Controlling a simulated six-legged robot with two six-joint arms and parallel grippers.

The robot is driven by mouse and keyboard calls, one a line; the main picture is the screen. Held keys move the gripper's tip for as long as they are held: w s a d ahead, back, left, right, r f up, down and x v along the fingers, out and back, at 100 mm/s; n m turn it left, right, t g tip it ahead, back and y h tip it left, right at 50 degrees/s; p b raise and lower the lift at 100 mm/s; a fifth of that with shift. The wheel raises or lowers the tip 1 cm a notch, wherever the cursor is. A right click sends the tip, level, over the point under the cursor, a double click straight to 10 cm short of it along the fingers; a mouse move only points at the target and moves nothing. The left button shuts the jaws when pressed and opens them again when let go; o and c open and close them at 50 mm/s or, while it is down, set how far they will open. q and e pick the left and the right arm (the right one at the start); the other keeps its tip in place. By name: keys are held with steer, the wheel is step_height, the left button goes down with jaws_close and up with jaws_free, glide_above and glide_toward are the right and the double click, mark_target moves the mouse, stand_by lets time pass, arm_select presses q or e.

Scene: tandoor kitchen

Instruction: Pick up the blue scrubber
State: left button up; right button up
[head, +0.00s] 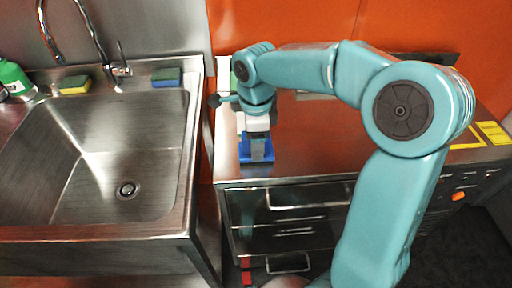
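My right arm comes in from the lower right and bends over to the left. Its gripper (258,152) points down at the front left part of the steel counter. A bright blue thing (244,157), which looks like the blue scrubber, is at the fingers and shows on both sides of them. The gripper hides much of it, so I cannot tell whether the fingers are closed on it or whether it rests on the counter. My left gripper is out of view.
A steel sink (110,160) with a tap is at left. A blue-and-green sponge (167,77) and a yellow-and-green sponge (74,85) lie on its back rim, near a green bottle (14,78). The steel counter (310,150) is clear right of the gripper. Yellow labels (493,132) are at right.

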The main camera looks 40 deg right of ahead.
steer(key=shift+s, duration=0.1)
steer(key=c, duration=1.1)
steer(key=shift+r, duration=0.1)
step_height(320, 180, up, 20)
steer(key=p, duration=0.4)
steer(key=o, duration=0.5)
steer(key=c, duration=0.3)
steer(key=shift+c, duration=0.2)
